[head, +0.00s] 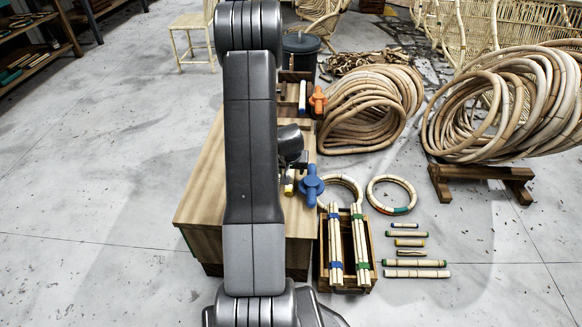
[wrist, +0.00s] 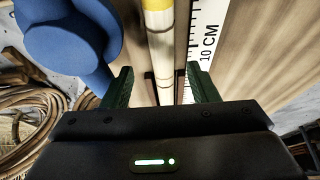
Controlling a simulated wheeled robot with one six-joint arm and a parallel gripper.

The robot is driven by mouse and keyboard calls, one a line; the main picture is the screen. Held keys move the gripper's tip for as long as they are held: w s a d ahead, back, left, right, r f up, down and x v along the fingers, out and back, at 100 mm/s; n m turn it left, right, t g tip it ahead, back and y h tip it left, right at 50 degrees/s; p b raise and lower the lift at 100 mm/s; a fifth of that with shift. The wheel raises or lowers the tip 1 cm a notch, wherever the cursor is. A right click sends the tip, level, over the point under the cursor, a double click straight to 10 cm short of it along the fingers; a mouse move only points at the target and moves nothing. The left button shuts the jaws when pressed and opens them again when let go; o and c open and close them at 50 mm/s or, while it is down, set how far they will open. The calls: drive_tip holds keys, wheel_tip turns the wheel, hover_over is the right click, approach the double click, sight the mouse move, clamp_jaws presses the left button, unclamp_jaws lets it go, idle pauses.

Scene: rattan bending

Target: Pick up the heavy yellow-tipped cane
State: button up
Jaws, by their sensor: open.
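In the wrist view a pale cane (wrist: 161,50) with a yellow band near the top edge runs down the middle, and its lower end is hidden behind my gripper's body. My gripper (wrist: 160,78) is open, with one green finger on each side of the cane and gaps between. I cannot tell how far the cane is below the fingertips. In the head view a yellow end (head: 289,187) shows at the workbench's right side, beside my arm. My arm hides most of the bench top there.
A blue clamp handle (wrist: 68,40) stands close left of the gripper; a ruler (wrist: 208,35) lies right of the cane. The wooden bench (head: 205,205) has a crate of canes (head: 323,240) beside it. Several short canes (head: 414,263) lie on the floor near rattan coils (head: 365,105).

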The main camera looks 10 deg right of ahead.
sight(290, 173)
drive_tip(key=b+x, duration=0.1)
drive_tip(key=x, duration=0.3)
drive_tip(key=shift+w+a, duration=0.1)
drive_tip(key=shift+w, duration=0.15)
drive_tip(key=shift+c, duration=0.2)
clamp_jaws()
drive_tip(key=shift+r, duration=0.25)
